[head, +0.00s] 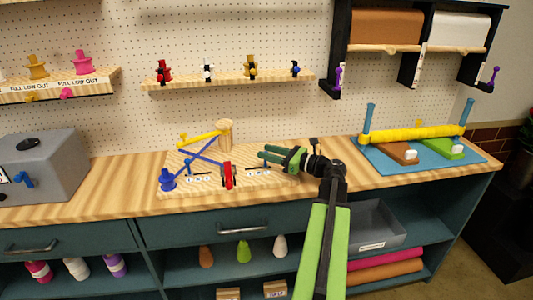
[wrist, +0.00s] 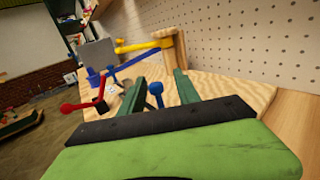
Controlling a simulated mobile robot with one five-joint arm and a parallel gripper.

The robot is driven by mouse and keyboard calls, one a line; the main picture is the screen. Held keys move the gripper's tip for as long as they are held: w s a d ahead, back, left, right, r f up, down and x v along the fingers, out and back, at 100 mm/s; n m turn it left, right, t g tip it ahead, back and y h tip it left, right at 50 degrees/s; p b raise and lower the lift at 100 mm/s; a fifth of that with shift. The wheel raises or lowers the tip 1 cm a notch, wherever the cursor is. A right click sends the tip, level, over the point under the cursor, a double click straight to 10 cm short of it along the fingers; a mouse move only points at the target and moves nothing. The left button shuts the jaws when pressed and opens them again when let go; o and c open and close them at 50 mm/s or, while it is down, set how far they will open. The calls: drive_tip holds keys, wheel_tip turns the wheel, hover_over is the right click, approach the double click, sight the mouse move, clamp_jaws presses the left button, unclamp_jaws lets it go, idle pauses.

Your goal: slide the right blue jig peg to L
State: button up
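The right blue jig peg (wrist: 155,92) stands upright with a round head on the wooden jig board (head: 200,181). In the wrist view it shows between my two green fingers; I cannot tell whether it is within their reach or just beyond. In the head view the peg is hard to make out near the right lettered scale (head: 259,167). The scale's letters are too small to read surely. My gripper (head: 264,152) is open and points left over the right part of the board. It also shows in the wrist view (wrist: 156,86), with nothing clamped.
A red lever (head: 229,175), crossed blue bars (head: 202,151), a yellow arm (head: 198,137) and a wooden post (head: 224,134) stand on the board. A blue knob (head: 167,179) is at its left. A blue mat (head: 375,159) with a yellow roller (head: 415,133) lies right. The pegboard is behind.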

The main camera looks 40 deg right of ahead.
drive_tip(key=shift+w+a, duration=0.2)
drive_tip(key=shift+a, duration=0.05)
drive_tip(key=v, duration=1.7)
drive_tip(key=shift+s+d, duration=0.1)
drive_tip(key=shift+d, duration=0.1)
drive_tip(key=shift+s+f, duration=0.1)
